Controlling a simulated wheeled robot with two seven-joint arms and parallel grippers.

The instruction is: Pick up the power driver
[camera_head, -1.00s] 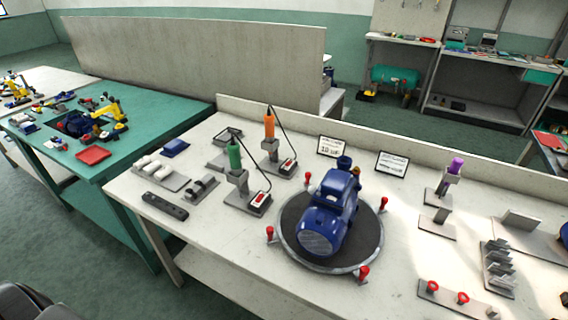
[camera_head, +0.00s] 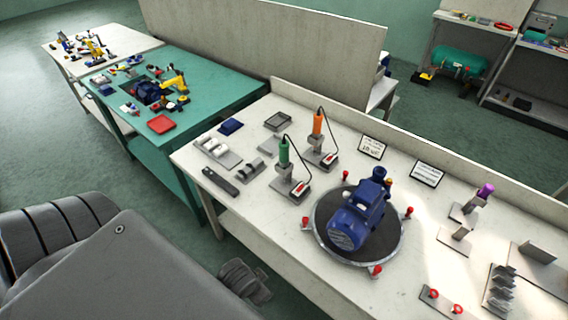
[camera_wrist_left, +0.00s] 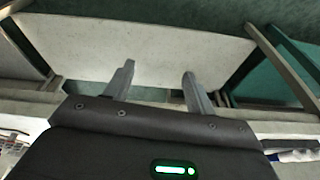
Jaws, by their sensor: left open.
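Two corded hand tools stand upright in grey holders on the white bench in the head view. One has a green body (camera_head: 284,152) and the other an orange body (camera_head: 318,123). A purple-topped tool (camera_head: 485,190) stands in a holder further right. I cannot tell by look which one is the power driver. My left gripper (camera_wrist_left: 157,85) shows in the left wrist view with its two fingers apart and nothing between them. My left arm fills the lower left of the head view, in front of the bench and apart from the tools. My right gripper is not in view.
A blue pump (camera_head: 358,215) sits on a dark round turntable (camera_head: 330,236) with red knobs around its rim. Grey blocks and a dark bar (camera_head: 220,181) lie at the bench's left end. A green table (camera_head: 215,98) stands beyond. The bench's front left strip is clear.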

